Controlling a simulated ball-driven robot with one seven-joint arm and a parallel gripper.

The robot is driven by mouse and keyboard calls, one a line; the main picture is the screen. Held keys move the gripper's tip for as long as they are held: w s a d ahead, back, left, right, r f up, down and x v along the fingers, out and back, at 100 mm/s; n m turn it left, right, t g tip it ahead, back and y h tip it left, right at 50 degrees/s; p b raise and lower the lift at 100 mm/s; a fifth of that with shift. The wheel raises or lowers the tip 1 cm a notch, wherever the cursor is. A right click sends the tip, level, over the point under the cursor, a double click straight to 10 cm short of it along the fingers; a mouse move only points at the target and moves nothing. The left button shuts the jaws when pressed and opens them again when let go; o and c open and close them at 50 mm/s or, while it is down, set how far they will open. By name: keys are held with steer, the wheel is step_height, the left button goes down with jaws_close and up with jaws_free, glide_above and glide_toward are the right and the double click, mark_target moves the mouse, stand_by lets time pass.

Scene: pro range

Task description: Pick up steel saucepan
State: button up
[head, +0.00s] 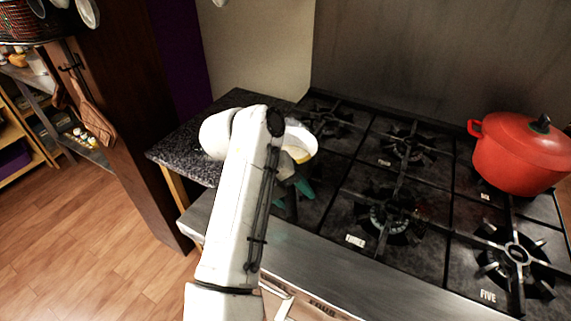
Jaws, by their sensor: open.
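I cannot make out a steel saucepan in the head view. My arm covers the left end of the stove (345,285) and part of the granite counter, so what lies behind it is hidden. My gripper (292,190) is open, low over the front left of the stove. Only its teal fingertip parts show beside and behind the white arm, and I see nothing held between them.
A red lidded pot (520,155) stands on the stove's right side. Several black burner grates, such as the front middle one (390,215), are bare. A granite counter (190,140) adjoins on the left, beside a dark wooden cabinet (125,110). Wooden floor (90,245) is clear at left.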

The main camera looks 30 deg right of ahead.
steer(key=shift+d+f, duration=0.1)
steer(key=shift+f, duration=0.1)
steer(key=shift+c, duration=0.4)
jaws_close()
